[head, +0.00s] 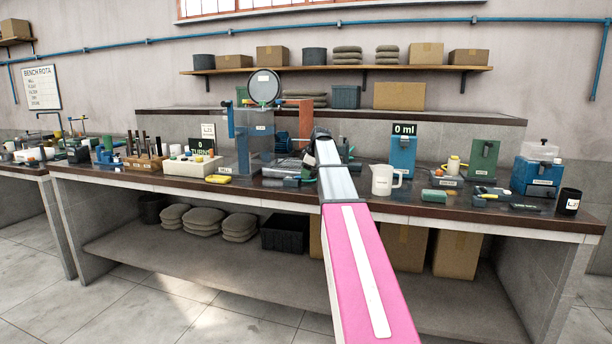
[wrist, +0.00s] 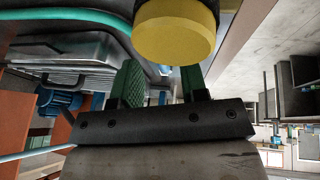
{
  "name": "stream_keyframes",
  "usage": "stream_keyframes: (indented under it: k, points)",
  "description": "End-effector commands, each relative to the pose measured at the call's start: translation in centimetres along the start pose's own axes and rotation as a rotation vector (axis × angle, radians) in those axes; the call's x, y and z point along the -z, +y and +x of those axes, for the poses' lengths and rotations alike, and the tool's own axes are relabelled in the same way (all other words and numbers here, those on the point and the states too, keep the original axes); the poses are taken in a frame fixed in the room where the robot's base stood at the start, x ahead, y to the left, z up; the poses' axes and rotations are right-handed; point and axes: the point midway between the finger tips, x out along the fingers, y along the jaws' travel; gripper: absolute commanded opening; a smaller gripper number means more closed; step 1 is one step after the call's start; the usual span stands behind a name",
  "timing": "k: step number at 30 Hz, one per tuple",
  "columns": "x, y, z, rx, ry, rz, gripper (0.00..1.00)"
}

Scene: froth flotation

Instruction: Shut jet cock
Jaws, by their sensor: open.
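My gripper (wrist: 161,72) is open in the wrist view, with its two green ribbed fingers apart and nothing visible between them. A yellow round knob or cap (wrist: 172,35) on a dark body is close to the camera, beyond and above the fingers in the picture. I cannot tell whether it is the jet cock or whether a finger touches it. In the head view my arm reaches over the bench, and its dark end hides the fingers and what lies behind. No jet cock can be made out for sure there.
A clear tank (head: 255,145) stands left of my arm. A white jug (head: 385,180) stands close to its right, with a blue unit (head: 403,155) behind. In the wrist view a green hose (wrist: 70,16) and a blue motor (wrist: 60,102) are at the left.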

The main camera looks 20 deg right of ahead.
Motion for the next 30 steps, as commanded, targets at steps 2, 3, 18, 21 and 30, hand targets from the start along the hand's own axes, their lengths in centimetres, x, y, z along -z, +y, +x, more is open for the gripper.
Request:
stream_keyframes:
  k: [2,3,18,21,30]
  points:
    - [0.02,0.01,0.65,0.0,0.0,0.0,0.4]
    - [0.03,0.01,0.84,0.0,0.0,0.0,0.4]
    - [0.03,0.0,1.17,-0.001,0.0,0.0,0.0]
    - [0.03,0.0,1.16,-0.001,0.0,0.0,0.0]
    - [0.06,-0.37,1.12,-0.018,-0.01,0.041,0.0]
